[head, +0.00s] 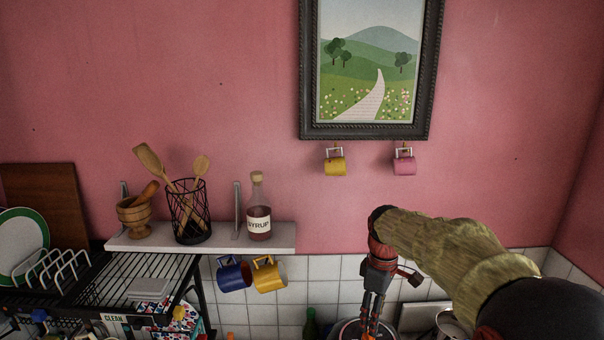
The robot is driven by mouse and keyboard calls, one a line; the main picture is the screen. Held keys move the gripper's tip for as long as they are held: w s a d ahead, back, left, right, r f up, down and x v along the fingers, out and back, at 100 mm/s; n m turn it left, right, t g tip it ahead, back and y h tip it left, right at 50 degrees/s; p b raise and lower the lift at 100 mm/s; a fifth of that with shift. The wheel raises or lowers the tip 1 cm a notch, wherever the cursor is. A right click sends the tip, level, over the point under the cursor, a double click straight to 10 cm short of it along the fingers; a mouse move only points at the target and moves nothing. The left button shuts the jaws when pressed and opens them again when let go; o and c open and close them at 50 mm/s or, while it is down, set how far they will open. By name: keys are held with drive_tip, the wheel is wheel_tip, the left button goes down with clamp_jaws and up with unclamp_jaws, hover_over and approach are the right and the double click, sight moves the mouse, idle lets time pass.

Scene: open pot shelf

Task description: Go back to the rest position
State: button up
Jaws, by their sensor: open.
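My gripper (370,309) is in the lower right of the head view, pointing down. Its fingers are apart and I see nothing between them. It hangs in front of the white tiled wall, above a round dark-rimmed thing (352,331) at the bottom edge, whose kind I cannot tell. My arm comes in from the right.
A white shelf (275,241) bears a mortar (133,215), a wire utensil holder (189,222) and a syrup bottle (258,214). A blue mug (233,274) and a yellow mug (268,275) hang below. Small mugs hang under the picture frame (370,133). A rack (130,268) stands left.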

drive_tip(key=s+f+m+t+b, duration=0.2)
drive_tip(key=s+b, duration=0.4)
drive_tip(key=s, duration=0.3)
drive_tip(key=s+f+m+t+b, duration=0.1)
drive_tip(key=s+f+m+b, duration=0.4)
drive_tip(key=s, duration=0.5)
drive_tip(key=s+f+m+t+b, duration=0.2)
drive_tip(key=s+f+m+b, duration=0.2)
drive_tip(key=s+b, duration=0.4)
drive_tip(key=shift+s+f+t+b, duration=0.35)
drive_tip(key=shift+s+f, duration=0.35)
drive_tip(key=shift+s, duration=0.35)
drive_tip(key=shift+c, duration=0.4)
